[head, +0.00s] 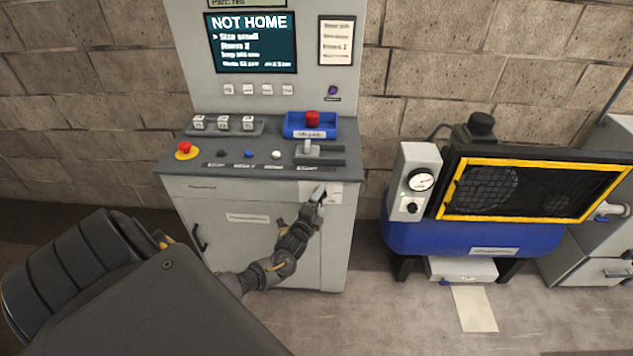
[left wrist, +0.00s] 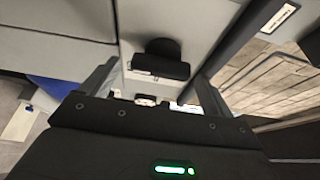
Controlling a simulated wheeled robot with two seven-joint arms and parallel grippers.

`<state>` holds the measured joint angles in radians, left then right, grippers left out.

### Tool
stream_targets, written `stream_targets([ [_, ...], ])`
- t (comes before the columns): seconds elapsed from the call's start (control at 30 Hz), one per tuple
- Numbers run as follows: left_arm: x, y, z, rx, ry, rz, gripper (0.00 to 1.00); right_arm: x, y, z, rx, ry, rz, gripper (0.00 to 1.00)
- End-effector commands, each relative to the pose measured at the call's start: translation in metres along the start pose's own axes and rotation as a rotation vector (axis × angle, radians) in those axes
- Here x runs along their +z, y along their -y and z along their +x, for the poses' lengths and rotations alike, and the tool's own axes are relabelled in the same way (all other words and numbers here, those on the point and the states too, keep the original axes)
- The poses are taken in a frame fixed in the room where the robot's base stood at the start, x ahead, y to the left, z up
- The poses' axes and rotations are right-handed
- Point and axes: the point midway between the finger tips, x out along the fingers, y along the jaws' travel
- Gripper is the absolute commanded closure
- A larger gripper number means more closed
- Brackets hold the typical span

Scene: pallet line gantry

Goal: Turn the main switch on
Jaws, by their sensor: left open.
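My left gripper (head: 319,194) is at the upper right of the cabinet front, just below the console's front edge. In the left wrist view its two fingers (left wrist: 158,88) are apart, with nothing held between them. A black handle-like part (left wrist: 166,60), probably the main switch, stands on a pale plate (left wrist: 133,25) ahead of the fingers, roughly centred between them. I cannot tell how far off it is or which way it is set. In the head view the gripper covers that spot, and only part of the pale plate (head: 333,188) shows. My right gripper is not in view.
The grey console (head: 225,165) carries a red emergency button (head: 185,147), a lever (head: 308,148) and a blue tray (head: 323,127) with a red knob. Its screen (head: 250,42) reads "NOT HOME". A blue compressor-like machine (head: 470,238) stands to the right, with floor between.

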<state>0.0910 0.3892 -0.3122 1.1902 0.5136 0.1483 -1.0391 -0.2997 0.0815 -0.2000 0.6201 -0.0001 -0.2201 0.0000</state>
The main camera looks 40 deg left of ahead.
Motion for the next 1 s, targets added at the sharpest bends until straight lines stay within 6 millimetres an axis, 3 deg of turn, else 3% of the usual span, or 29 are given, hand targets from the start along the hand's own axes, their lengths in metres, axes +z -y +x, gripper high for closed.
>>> stream_targets([
  [0.17, 0.000, -0.002, -0.023, 0.003, -0.002, 0.000, 0.13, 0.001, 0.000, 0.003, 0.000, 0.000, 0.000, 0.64],
  [0.4, 0.000, -0.003, -0.072, 0.003, -0.001, 0.000, 0.13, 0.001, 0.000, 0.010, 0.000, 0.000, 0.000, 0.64],
  [0.6, 0.000, -0.002, -0.099, 0.002, -0.001, 0.001, 0.13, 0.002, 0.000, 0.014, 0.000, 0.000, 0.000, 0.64],
  [1.0, 0.000, 0.000, -0.107, 0.001, 0.000, 0.001, 0.13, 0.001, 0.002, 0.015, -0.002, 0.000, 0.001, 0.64],
])
